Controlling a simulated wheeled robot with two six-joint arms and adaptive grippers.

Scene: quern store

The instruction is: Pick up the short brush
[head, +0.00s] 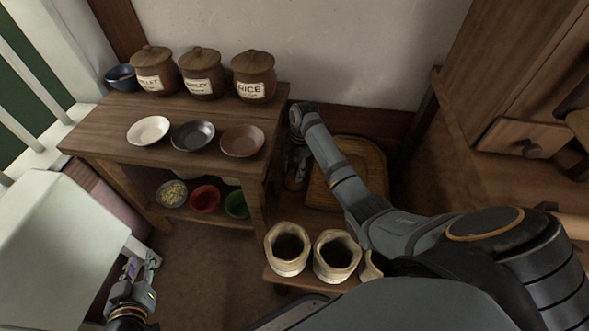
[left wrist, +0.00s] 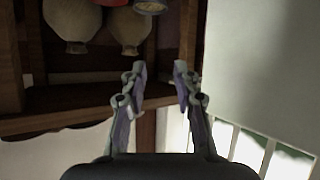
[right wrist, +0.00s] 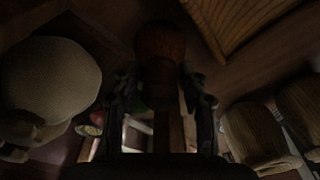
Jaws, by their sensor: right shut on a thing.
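My right gripper (head: 297,165) reaches down beside the right end of the wooden table, and the head view barely shows its fingers. In the right wrist view it (right wrist: 160,105) is shut on a dark brown, handled thing, which looks like the short brush (right wrist: 160,42). Its rounded reddish-brown end points away from the fingers. The dim light hides its details. My left gripper (head: 140,270) is open and empty, low at the left. Its parted fingers (left wrist: 160,75) show in the left wrist view.
The table (head: 100,135) bears labelled jars (head: 254,75) and shallow bowls (head: 149,130), with more bowls (head: 205,198) on its lower shelf. A wooden tray (head: 372,165) lies right of the gripper. Pale sacks (head: 288,246) stand in front.

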